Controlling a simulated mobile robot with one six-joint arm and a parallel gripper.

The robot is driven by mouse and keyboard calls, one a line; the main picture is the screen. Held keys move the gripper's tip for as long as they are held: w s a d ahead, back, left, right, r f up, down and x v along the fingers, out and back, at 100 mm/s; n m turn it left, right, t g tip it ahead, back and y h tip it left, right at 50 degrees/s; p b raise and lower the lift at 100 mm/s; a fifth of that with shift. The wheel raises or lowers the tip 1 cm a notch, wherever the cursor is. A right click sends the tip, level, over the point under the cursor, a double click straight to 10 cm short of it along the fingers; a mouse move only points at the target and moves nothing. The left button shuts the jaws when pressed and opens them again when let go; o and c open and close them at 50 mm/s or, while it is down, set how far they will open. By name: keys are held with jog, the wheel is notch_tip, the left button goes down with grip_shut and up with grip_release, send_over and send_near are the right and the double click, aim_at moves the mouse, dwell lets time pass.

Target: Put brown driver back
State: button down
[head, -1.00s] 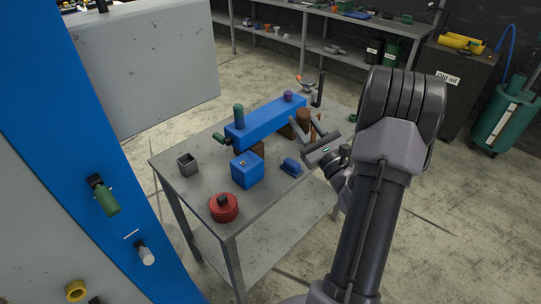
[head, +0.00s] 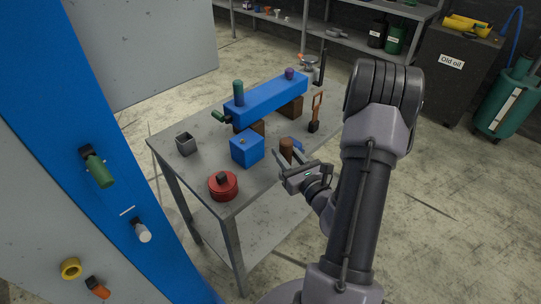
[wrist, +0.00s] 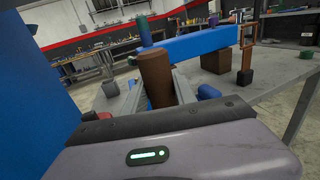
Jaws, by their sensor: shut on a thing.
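The brown driver (head: 286,150) is held between the fingers of my gripper (head: 290,158), over the near right edge of the grey workbench (head: 195,182). Its thick brown handle stands roughly upright; it also shows in the wrist view (wrist: 156,78) between the two grey fingers. My gripper is shut on it. The driver's lower end is hidden. A blue panel (head: 60,110) at the left bears a green-handled driver (head: 99,168) and a white-handled one (head: 141,231). A yellow ring-shaped thing (head: 70,268) and an orange-handled thing (head: 97,286) are below them.
On the bench are a blue beam (head: 265,98) on brown blocks, a blue box (head: 246,149), a red round can (head: 223,186), a small grey open box (head: 185,143) and an orange-framed tool (head: 316,110). Floor is open between bench and panel.

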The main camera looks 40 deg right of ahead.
jog(key=w+f+b, duration=0.1)
jog(key=w, duration=0.2)
jog(key=w+d+f, duration=0.1)
jog(key=w, duration=0.2)
jog(key=w+d+f+b, duration=0.1)
jog(key=w+f, duration=0.1)
jog(key=w, duration=0.1)
jog(key=shift+b, duration=0.3)
jog(key=shift+s+r, duration=0.15)
jog(key=c, duration=1)
grip_release()
jog(key=shift+d, duration=0.1)
